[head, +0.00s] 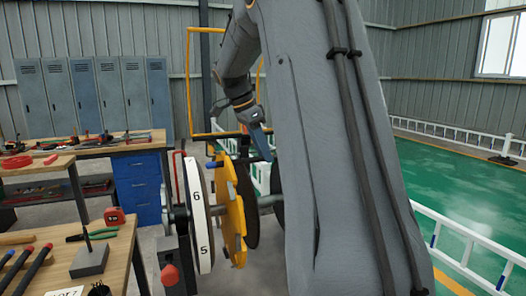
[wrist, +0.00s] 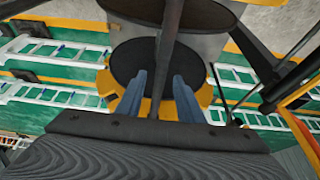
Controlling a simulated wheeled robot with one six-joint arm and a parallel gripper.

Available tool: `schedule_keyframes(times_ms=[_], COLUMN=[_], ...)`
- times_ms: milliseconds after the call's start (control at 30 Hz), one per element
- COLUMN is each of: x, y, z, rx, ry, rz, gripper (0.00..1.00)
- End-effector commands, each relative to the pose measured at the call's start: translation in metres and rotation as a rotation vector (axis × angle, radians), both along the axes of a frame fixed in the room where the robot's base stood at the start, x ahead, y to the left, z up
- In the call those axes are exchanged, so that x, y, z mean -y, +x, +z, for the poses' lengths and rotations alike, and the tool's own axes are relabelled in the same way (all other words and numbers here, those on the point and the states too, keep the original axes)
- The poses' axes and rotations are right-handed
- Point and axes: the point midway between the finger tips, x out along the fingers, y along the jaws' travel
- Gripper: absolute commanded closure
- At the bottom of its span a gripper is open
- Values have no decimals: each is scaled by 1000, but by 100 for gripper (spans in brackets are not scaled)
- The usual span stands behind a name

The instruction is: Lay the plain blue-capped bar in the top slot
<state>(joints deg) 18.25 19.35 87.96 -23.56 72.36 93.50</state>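A dark bar with a blue cap (head: 214,164) shows at the top of the yellow notched wheel (head: 232,222) in the head view. The rest of this bar is hidden behind the wheel and my arm. In the wrist view a plain dark bar (wrist: 168,55) runs between the blue fingers of my gripper (wrist: 160,80), with a gap visible on each side. My gripper (head: 262,143) is above and behind the wheel in the head view and looks open around the bar. The bar seems to lie at the wheel's top slot; its seating is not clear.
A white numbered disc (head: 199,215) stands in front of the wheel. Dark round discs (wrist: 140,65) lie below the gripper. A workbench (head: 120,240) at left holds other capped bars (head: 36,268), a tape measure (head: 115,216) and pliers. White railings (head: 460,235) stand at right.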

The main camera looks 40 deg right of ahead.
Motion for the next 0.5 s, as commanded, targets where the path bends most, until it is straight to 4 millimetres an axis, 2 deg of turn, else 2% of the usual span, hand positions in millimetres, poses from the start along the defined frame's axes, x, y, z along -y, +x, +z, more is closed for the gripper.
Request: schedule_keyframes(times_ms=[267,500], x=[-2,-17], y=[1,6], z=[6,43], rx=[2,5], ry=[0,-1], rz=[1,1], gripper=[66,66])
